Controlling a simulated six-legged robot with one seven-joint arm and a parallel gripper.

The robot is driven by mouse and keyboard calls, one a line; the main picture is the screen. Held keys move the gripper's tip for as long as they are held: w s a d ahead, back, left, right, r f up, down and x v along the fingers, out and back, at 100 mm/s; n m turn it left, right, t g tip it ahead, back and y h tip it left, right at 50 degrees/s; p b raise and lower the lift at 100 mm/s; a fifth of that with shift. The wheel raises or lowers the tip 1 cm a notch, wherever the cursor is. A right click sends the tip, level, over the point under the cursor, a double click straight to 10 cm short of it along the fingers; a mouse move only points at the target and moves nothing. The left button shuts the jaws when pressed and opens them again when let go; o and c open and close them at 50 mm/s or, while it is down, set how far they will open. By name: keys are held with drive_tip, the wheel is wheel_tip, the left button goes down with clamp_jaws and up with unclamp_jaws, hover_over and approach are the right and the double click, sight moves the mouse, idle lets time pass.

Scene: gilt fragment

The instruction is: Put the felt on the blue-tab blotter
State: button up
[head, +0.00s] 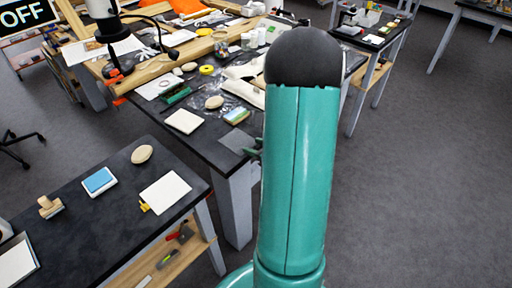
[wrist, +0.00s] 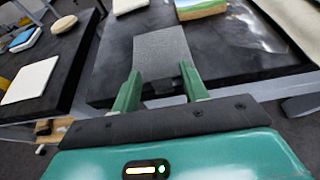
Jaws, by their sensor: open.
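A flat grey square, which looks like the felt (wrist: 162,48), lies on the black table top near its edge. It also shows in the head view (head: 236,142), left of my arm. My gripper (wrist: 159,69) is open, with its green fingertips at the near side of the felt and nothing held. In the head view my arm hides most of it. A white blotter (head: 165,192) with a yellow tab lies on the nearer left table. Another white blotter (head: 184,121) lies left of the felt; no tab shows clearly. I cannot make out a blue tab.
A colourful block (head: 237,115) and an oval pad (head: 214,102) lie behind the felt. A blue pad (head: 99,181), a wooden stamp (head: 50,207) and another oval (head: 142,154) are on the left table (head: 105,225). A gap separates the two tables. Floor is clear at right.

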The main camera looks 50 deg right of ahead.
drive_tip(key=v, duration=1.2)
drive_tip(key=w+a+r+n+g+y, duration=0.3)
drive_tip(key=a+r+n+g, duration=0.1)
drive_tip(key=a+n, duration=0.6)
drive_tip(key=w+a+r+n+g+y, duration=0.2)
drive_tip(key=a+r+n+g+y, duration=0.15)
drive_tip(key=a+n, duration=0.7)
drive_tip(key=s+a+r+n+h, duration=0.4)
drive_tip(key=a+r+n+h, duration=0.3)
drive_tip(key=n, duration=0.8)
drive_tip(key=a+r, duration=0.2)
drive_tip(key=a, duration=0.2)
drive_tip(key=shift+a+r, duration=0.2)
drive_tip(key=shift+a, duration=0.15)
drive_tip(key=shift+s+g, duration=0.1)
drive_tip(key=shift+g, duration=0.15)
drive_tip(key=shift+c, duration=0.2)
drive_tip(key=shift+c, duration=1.4)
